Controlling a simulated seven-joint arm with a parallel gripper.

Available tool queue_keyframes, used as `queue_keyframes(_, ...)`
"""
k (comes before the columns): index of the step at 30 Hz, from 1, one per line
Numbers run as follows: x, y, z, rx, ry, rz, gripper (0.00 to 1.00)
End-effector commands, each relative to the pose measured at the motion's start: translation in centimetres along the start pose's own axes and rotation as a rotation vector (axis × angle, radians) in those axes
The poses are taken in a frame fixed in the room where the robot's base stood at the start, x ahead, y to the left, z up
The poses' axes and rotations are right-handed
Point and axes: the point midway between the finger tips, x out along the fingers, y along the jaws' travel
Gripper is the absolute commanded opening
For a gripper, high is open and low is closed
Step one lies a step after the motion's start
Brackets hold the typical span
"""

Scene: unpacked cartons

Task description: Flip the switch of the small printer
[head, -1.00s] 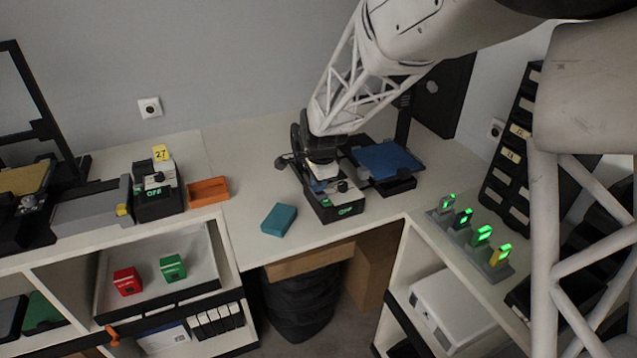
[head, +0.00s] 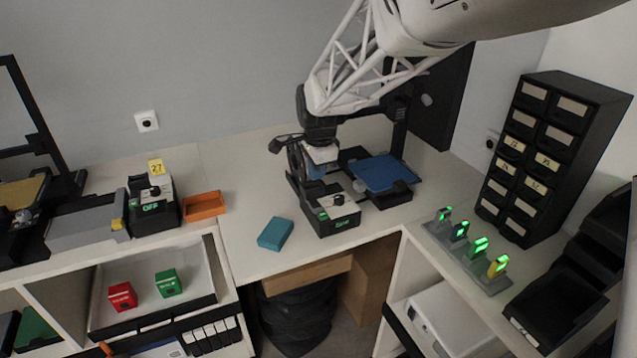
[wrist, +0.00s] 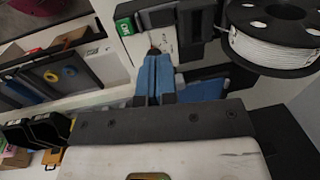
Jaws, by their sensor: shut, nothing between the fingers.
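The small printer has a blue bed (head: 380,172) and stands on the right part of the back counter. Its control box (head: 338,213) with a white top sits at its front left. Green lettering on the box front is too small to read surely. The box top also shows in the wrist view (wrist: 163,32), with a green part and dark parts on it. My gripper (head: 317,172) is shut and empty, just behind and above the box. Its blue fingers (wrist: 154,62) point at the white top in the wrist view; contact cannot be told. The switch is not clearly distinguishable.
A white filament spool (wrist: 275,37) is close to my fingers. A teal box (head: 275,234) lies left of the control box. A larger printer with another control box (head: 152,207), tagged 27, is at left. An orange tray (head: 204,206) and black drawers (head: 548,150) stand nearby.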

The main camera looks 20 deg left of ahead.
Motion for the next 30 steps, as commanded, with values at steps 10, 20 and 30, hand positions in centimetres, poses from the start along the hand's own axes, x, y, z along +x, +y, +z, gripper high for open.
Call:
queue_keyframes(10, -4.3, 0.0, 0.0, 0.000, 0.000, 0.000, 0.00)
queue_keyframes(20, -5.0, 0.0, 0.0, 0.000, 0.000, 0.001, 0.00)
queue_keyframes(30, -4.9, -0.4, 0.0, 0.000, 0.000, 0.001, 0.00)
